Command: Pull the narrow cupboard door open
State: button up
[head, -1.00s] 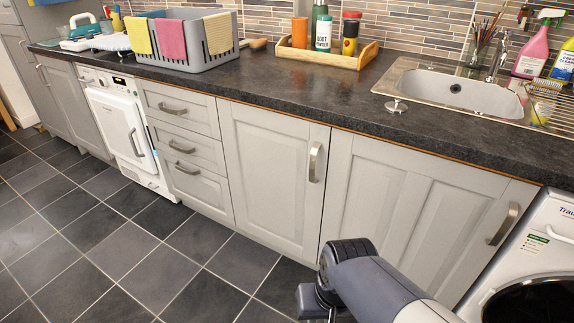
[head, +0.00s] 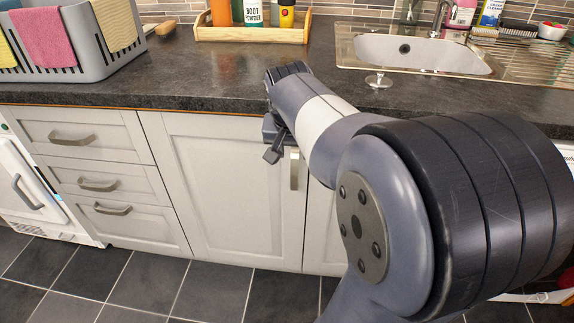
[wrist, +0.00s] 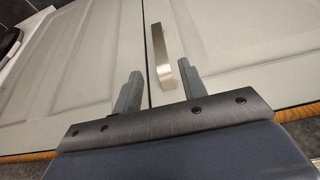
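The narrow cupboard door (head: 222,185) is pale grey, panelled and shut, below the worktop. Its upright metal bar handle (head: 294,171) is near the door's right edge. My gripper (head: 273,152) is in front of the door's upper right part, partly hidden by my arm in the head view. In the wrist view my gripper (wrist: 157,80) is open and empty. The handle (wrist: 158,50) shows there between the two fingers and beyond them, with no visible contact. The wrist view is upside down, so the narrow door (wrist: 240,50) lies on its right.
The dark worktop (head: 200,80) overhangs the doors close to my gripper. Three drawers (head: 95,165) stand left of the door; a wider cupboard door (head: 318,225) is right, mostly behind my arm. A sink (head: 420,55) sits above. The tiled floor (head: 205,290) in front is clear.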

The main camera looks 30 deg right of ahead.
aim_at(294, 168)
jog(key=b+x, duration=0.3)
jog(key=x, duration=0.6)
jog(key=shift+f, duration=0.35)
grip_shut()
